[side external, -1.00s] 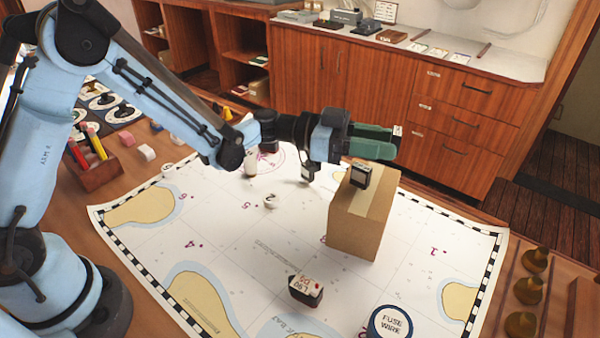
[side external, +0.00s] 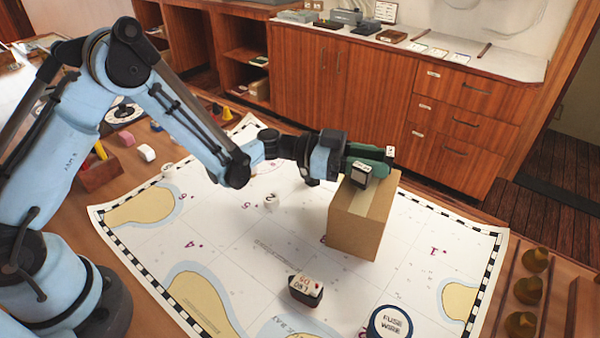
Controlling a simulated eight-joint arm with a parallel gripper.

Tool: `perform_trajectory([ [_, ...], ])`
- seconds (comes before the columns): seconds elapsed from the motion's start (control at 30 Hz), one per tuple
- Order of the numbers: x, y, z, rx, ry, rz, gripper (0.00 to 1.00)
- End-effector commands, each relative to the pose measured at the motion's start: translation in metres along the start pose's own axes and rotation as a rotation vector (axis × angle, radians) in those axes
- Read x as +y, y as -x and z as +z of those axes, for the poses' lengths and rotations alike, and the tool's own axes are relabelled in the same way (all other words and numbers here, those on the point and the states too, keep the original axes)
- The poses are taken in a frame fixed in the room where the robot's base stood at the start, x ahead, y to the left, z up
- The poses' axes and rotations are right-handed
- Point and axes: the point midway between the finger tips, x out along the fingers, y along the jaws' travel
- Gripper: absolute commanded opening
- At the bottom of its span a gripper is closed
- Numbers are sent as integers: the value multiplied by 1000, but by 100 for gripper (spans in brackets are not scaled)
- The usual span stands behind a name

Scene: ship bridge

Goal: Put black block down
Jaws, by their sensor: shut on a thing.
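The black block (side external: 362,176), small and dark with a pale-edged face, is at the top of the cardboard box (side external: 355,228). My gripper (side external: 374,162) reaches in from the left with its green fingers around the block, shut on it. The fingers hide part of the block. I cannot tell whether its underside rests on the box top or is just above it. The box stands upright on the white chart (side external: 225,245).
A dark block with a white labelled top (side external: 305,290) and a round fuse wire tin (side external: 391,322) stand in front of the box. A small white piece (side external: 271,201) is to the left. Brass-coloured knobs (side external: 527,290) line the right edge. The chart right of the box is clear.

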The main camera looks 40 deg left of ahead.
Motion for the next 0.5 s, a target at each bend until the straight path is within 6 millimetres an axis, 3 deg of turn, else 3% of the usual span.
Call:
perform_trajectory([
  [0.1, 0, 0, 1, 0, 0, 0, 43],
  [0.5, -1, 5, -2, 0, 0, -2, 43],
])
